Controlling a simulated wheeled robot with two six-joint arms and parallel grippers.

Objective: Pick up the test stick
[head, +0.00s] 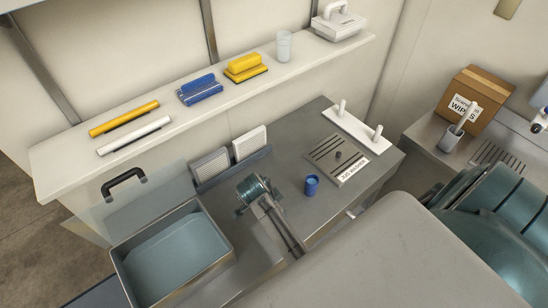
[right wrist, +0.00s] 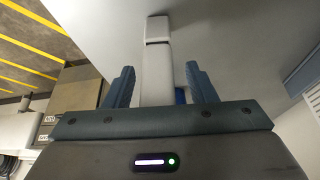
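A thin white stick (head: 468,115), which looks like the test stick, leans upright in a small grey cup (head: 449,139) on the right-hand counter in the head view. No gripper is around it there. My left gripper is not in view.
A cardboard wipes box (head: 474,98) stands behind the cup. A white shelf (head: 215,103) bears several items.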

